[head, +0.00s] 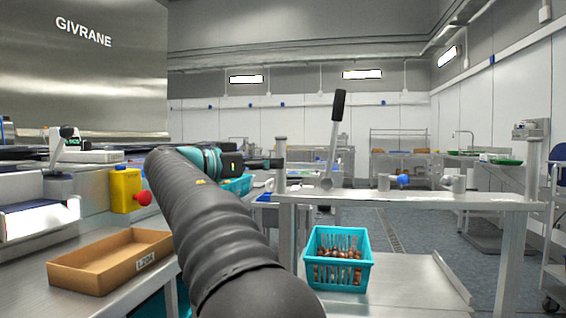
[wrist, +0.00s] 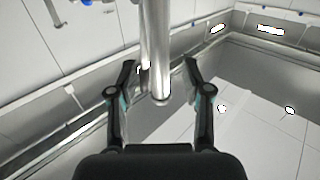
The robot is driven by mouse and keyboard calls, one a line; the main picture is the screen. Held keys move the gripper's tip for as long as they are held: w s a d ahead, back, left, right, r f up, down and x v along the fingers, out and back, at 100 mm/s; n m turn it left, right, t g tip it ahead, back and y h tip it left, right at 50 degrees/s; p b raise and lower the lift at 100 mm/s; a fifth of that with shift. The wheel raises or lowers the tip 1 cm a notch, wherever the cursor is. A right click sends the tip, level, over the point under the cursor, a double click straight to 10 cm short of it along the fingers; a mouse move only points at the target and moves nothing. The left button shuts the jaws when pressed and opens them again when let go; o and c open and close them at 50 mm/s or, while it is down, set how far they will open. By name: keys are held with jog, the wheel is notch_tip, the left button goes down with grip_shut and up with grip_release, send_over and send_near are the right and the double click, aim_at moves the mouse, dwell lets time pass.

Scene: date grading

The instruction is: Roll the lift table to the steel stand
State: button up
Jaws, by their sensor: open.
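A steel frame with a flat top bar (head: 420,198) stands in front of me at the right in the head view. A lever with a black grip (head: 338,105) rises from it. A short upright steel post (head: 281,160) stands at its left end. I cannot tell for certain which part is the lift table and which is the steel stand. My gripper (head: 268,163) is at that post. In the wrist view my gripper (wrist: 160,78) is open, with a steel post (wrist: 157,40) between its fingers. Whether they touch it is unclear.
A teal basket of dates (head: 338,275) sits on a low steel surface (head: 410,290) beneath the bar. A brown tray (head: 100,270) and a yellow container (head: 126,190) are on the left counter. Grey floor (head: 385,235) shows clear behind the frame.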

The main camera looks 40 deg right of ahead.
aim_at(281, 194)
jog(key=shift+s+d, duration=0.2)
jog(key=shift+d, duration=1.65)
grip_shut()
